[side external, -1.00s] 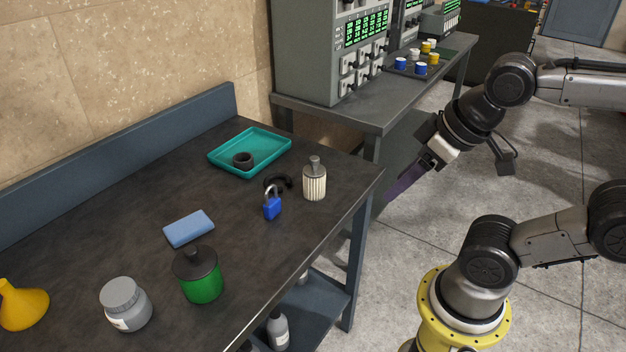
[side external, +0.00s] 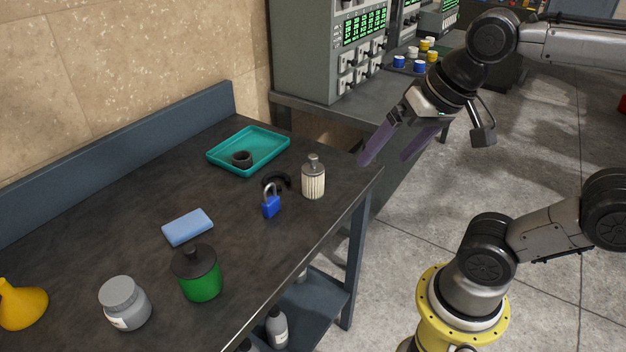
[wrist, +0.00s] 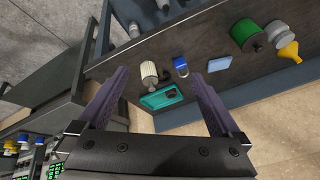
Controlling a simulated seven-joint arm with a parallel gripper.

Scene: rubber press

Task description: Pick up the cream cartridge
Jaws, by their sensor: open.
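The cream cartridge (side external: 313,182) is a ribbed cylinder with a grey metal neck, upright near the right end of the dark workbench. It also shows in the wrist view (wrist: 149,73), left of centre between the fingers. My gripper (side external: 386,158) is open and empty, with its purple fingers up and to the right of the cartridge, apart from it. In the wrist view both fingers (wrist: 160,78) are spread wide.
Beside the cartridge are a blue padlock (side external: 271,207) and a black ring (side external: 278,181). A teal tray (side external: 270,145) holds a dark ring. A blue block (side external: 188,227), green jar (side external: 202,283), grey jar (side external: 125,306) and yellow funnel (side external: 20,306) stand further left. A control cabinet (side external: 320,60) stands behind.

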